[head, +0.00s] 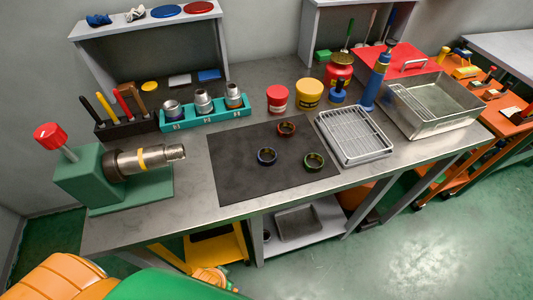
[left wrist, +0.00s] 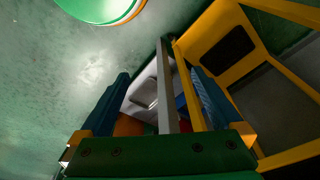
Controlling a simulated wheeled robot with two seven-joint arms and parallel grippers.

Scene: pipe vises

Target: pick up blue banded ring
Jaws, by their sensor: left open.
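The blue banded ring (head: 266,163) lies on the dark mat (head: 232,180) on the workbench. It is a dark ring with a blue band, left of a green banded ring (head: 314,168) and nearer the front than a red banded ring (head: 287,134). In the left wrist view my left gripper (left wrist: 160,76) is open and empty, its two blue fingers apart. It is low, facing the floor and the space under the bench, away from the ring. The rings do not show in that view. My right gripper is in neither view.
A green vise (head: 82,178) holding a pipe stands left of the mat. A wire rack (head: 353,137) and metal tray (head: 435,105) stand right. A teal socket holder (head: 207,116) and red and yellow cans (head: 309,94) are behind. A yellow stand (head: 215,248) is under the bench.

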